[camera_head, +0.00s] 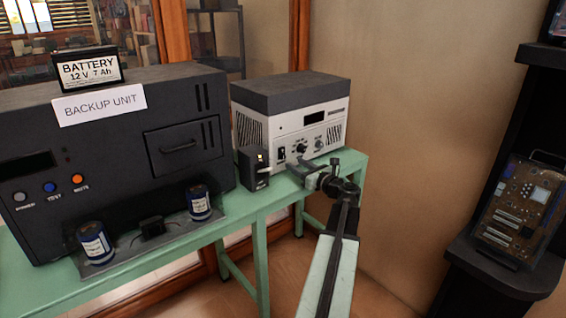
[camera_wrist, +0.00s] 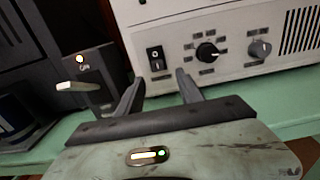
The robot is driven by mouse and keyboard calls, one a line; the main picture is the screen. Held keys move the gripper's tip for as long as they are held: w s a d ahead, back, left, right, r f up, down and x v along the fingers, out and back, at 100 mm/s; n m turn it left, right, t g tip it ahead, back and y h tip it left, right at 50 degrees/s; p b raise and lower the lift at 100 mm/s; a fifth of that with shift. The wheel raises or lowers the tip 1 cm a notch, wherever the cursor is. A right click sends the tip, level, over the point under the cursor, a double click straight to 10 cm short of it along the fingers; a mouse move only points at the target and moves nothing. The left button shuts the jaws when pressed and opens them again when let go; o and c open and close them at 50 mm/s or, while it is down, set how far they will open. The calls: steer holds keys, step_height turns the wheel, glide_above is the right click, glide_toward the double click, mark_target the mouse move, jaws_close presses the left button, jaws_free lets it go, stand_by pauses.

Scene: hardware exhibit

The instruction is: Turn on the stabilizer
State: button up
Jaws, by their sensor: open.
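The likely stabilizer, a white unit with a dark top (camera_head: 292,94), stands on the green table. Its front has a dark display (camera_head: 315,117), a black rocker switch (camera_wrist: 155,58), a black knob (camera_wrist: 207,52) and a grey knob (camera_wrist: 259,48). A small black box (camera_head: 253,168) stands at its left; in the wrist view it has a pale lever (camera_wrist: 78,86) and a lit lamp (camera_wrist: 80,59). My gripper (camera_head: 301,166) is open and empty in front of the panel. In the wrist view its fingertips (camera_wrist: 160,81) are below the rocker switch, apparently apart from it.
A large black backup unit (camera_head: 110,135) with a battery (camera_head: 88,69) on top fills the table's left. Blue cylinders (camera_head: 198,203) stand on a tray before it. The green table's edge (camera_head: 230,226) runs beneath. A dark shelf with a circuit board (camera_head: 518,208) is at right.

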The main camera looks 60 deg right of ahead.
mark_target(283, 158)
steer(key=x, duration=0.5)
steer(key=shift+w, duration=0.45)
